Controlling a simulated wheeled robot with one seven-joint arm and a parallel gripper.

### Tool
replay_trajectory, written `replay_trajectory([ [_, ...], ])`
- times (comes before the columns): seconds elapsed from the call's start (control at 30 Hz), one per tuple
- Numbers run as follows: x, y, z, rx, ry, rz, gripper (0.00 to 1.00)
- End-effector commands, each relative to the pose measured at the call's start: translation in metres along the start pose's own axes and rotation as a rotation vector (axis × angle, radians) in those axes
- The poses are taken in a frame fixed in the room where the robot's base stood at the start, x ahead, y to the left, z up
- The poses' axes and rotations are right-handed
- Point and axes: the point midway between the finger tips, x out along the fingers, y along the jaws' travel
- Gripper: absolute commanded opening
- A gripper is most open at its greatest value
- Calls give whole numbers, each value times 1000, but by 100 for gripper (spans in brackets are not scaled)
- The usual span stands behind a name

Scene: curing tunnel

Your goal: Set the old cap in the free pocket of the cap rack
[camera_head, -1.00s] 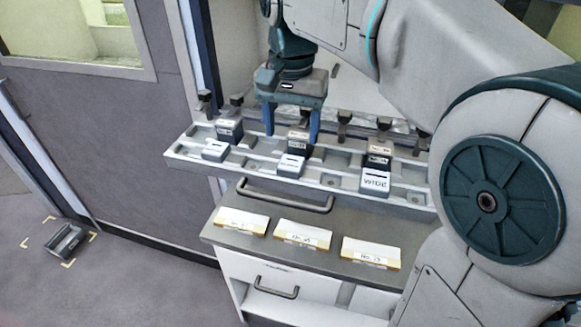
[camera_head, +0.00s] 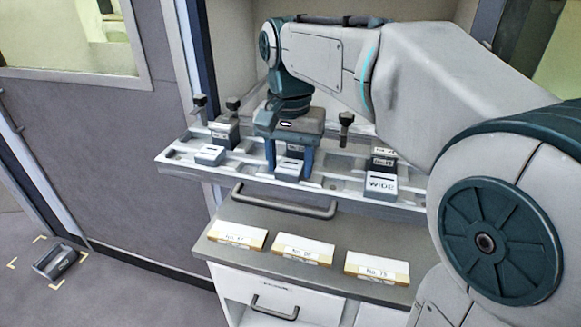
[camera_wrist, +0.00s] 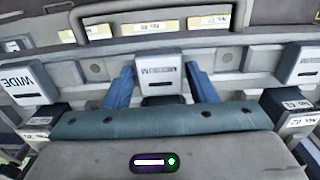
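My gripper (camera_head: 289,170) is lowered over the middle of a long grey rack (camera_head: 340,186). Its blue fingers stand on either side of the middle station, where a grey block marked MEDIUM (camera_wrist: 157,70) shows between them in the wrist view. The dark labelled piece behind that block is hidden by my gripper. I cannot tell whether the fingers touch anything. A grey block marked WIDE (camera_head: 381,186) and a dark labelled piece (camera_head: 383,158) sit to the right. A similar grey block (camera_head: 210,155) and dark piece (camera_head: 222,134) sit to the left. Which piece is the old cap is not clear.
Black-knobbed posts (camera_head: 346,119) rise along the rack's back. A cabinet top (camera_head: 320,272) below holds three numbered cards (camera_head: 304,248). A dark grey bin (camera_head: 57,262) lies on the floor at left within yellow corner marks. A wall stands left of the rack.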

Motion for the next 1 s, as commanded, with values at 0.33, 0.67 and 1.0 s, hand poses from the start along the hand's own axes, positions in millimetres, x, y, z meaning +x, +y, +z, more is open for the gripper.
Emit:
replay_trajectory([
  [0.33, -2, 0, 0, 0, 0, 0, 16],
  [0.67, -47, 0, 0, 0, 1, 0, 16],
  [1.0, -60, 0, 0, 0, 0, 0, 16],
])
